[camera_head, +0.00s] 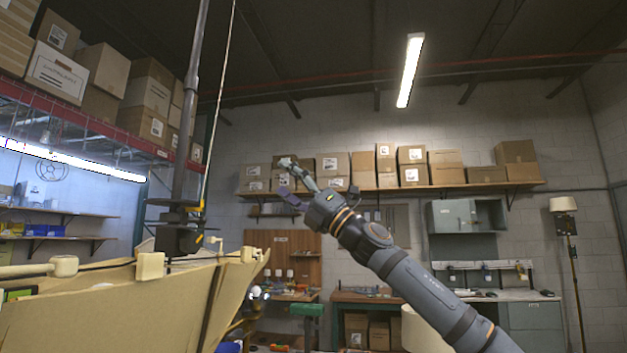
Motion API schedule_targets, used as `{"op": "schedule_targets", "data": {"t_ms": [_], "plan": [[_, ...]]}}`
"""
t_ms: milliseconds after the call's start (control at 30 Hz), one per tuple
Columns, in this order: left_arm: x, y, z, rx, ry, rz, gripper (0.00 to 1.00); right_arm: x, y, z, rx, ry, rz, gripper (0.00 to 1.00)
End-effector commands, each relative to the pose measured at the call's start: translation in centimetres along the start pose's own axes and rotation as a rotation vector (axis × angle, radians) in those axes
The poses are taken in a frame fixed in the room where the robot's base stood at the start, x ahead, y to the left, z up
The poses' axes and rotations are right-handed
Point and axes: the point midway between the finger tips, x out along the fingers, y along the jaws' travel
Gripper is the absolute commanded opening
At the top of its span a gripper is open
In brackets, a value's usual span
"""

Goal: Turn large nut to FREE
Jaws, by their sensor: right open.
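A dark vertical pole (190,110) rises at the left. A black fitting (176,238) with collars sits around its lower part, above a large tan shade-like shell (120,310). I cannot tell which part, if any, is the large nut, and no FREE marking is readable. My right gripper (283,181) is raised near the picture's middle, to the right of the pole and apart from it. Its fingers are spread, with nothing between them. My left gripper is not in view.
A thin cable (220,100) hangs just right of the pole. Pale knobs (150,266) stand along the shell's rim. Behind are a box shelf (400,190), a workbench (365,297) and a floor lamp (563,205). The air between pole and right gripper looks clear.

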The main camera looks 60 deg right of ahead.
Motion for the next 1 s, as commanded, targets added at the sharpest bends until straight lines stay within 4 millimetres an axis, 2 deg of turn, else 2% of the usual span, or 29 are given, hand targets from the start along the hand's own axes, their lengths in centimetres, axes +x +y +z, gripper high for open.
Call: {"op": "schedule_targets", "data": {"t_ms": [33,233,400,500,633,800,1000], "plan": [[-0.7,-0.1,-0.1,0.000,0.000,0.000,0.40,0.2,0.2,1.4,0.089,-0.049,0.012,0.66],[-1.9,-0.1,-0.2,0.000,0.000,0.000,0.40,0.1,-0.8,5.9,0.466,-0.230,0.047,0.66],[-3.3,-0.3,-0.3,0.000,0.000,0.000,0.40,0.0,-3.2,9.1,0.886,-0.395,0.083,0.66],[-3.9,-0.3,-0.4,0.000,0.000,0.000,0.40,0.0,-4.7,9.9,1.094,-0.464,0.093,0.66],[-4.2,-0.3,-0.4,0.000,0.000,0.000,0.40,0.0,-6.1,10.1,1.268,-0.516,0.098,0.66],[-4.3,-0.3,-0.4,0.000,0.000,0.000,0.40,0.0,-6.8,10.0,1.345,-0.539,0.097,0.66],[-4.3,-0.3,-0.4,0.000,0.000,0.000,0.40,0.0,-6.9,10.0,1.344,-0.538,0.097,0.66]]}}
